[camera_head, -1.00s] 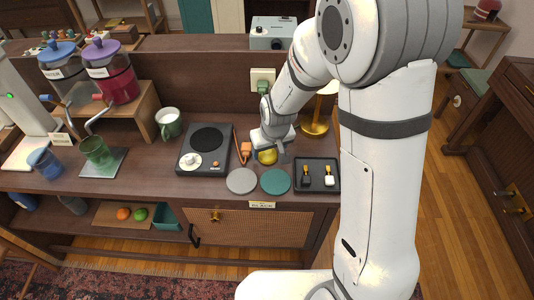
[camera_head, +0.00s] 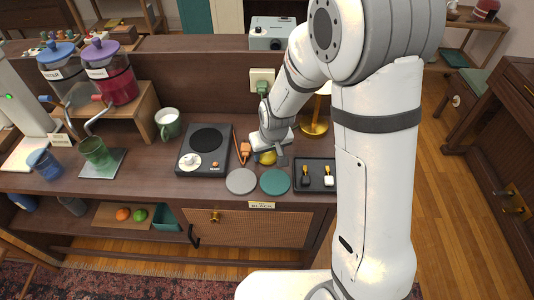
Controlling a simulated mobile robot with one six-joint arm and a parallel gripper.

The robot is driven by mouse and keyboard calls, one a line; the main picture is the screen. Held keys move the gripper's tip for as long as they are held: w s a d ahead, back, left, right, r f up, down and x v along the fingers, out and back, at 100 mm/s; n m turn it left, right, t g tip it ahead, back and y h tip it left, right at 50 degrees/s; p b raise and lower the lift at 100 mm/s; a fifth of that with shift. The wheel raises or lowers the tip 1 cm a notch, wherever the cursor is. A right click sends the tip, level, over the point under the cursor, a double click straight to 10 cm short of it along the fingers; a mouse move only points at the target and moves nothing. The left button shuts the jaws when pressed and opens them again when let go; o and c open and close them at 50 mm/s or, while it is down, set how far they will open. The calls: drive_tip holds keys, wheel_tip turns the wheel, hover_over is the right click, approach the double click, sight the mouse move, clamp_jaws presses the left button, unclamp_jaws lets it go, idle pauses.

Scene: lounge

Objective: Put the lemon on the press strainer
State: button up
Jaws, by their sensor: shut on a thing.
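The yellow lemon (camera_head: 268,158) shows at the end of my arm, over the counter between the hot plate and the black tray. My gripper (camera_head: 267,149) is shut on it, with grey fingers partly covering it. I cannot tell whether the lemon touches anything beneath it. I cannot make out a press strainer; my gripper and the lemon hide the counter just there.
Grey (camera_head: 241,181) and teal (camera_head: 275,181) discs lie in front. A black tray (camera_head: 316,167) and brass lamp (camera_head: 314,128) are right. An orange (camera_head: 123,214) and lime (camera_head: 140,214) lie on the lower shelf.

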sight(268, 154)
wheel_tip(268, 154, up, 10)
idle(0.5)
